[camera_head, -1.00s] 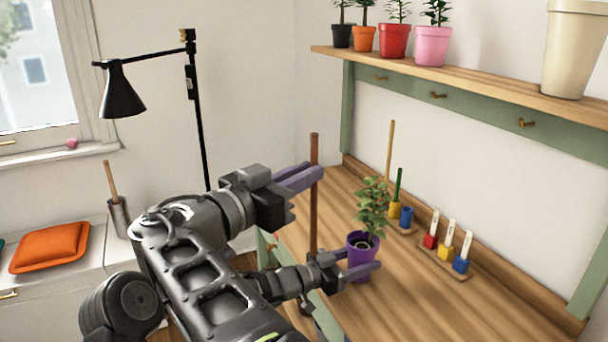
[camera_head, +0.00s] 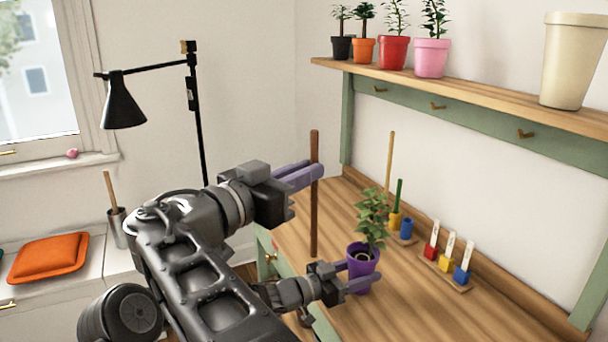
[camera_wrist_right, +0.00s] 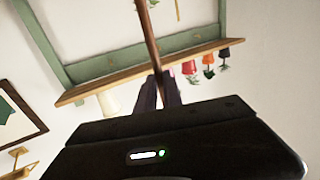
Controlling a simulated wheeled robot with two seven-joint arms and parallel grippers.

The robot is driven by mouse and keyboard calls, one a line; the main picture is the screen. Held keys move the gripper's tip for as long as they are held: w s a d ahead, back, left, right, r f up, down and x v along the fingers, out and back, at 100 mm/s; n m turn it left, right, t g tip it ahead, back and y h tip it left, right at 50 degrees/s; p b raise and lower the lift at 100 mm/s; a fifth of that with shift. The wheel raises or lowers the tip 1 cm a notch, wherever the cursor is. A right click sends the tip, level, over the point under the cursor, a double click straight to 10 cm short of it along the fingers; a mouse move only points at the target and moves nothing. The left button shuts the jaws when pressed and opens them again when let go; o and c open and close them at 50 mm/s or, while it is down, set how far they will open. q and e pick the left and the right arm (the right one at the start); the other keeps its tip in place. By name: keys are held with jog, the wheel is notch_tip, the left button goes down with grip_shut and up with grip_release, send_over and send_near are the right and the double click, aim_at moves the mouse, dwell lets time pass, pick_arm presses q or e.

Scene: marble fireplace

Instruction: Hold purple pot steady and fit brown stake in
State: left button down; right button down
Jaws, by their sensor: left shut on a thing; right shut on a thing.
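The brown stake (camera_head: 314,215) is upright, its lower end free and left of the pot in the head view. My right gripper (camera_head: 312,173) is shut on its upper part. The stake also shows between the fingers in the right wrist view (camera_wrist_right: 148,35). The purple pot (camera_head: 363,262) holds a leafy green plant (camera_head: 372,215) and stands upright on the wooden bench (camera_head: 430,310). My left gripper (camera_head: 358,279) is shut on the pot, low on its sides. The height of the stake's tip above the bench is hard to tell.
Behind the pot stand a tan stick (camera_head: 390,160) and a green stick (camera_head: 398,197) in a small holder. A rack with red, yellow and blue blocks (camera_head: 445,262) lies to its right. A shelf (camera_head: 460,93) with several pots runs above. The bench front is clear.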

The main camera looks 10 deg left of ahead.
aim_at(312, 137)
jog(key=shift+r, duration=1.4)
jog(key=shift+r, duration=2.35)
pick_arm(q)
jog(key=shift+c, duration=2.4)
grip_release()
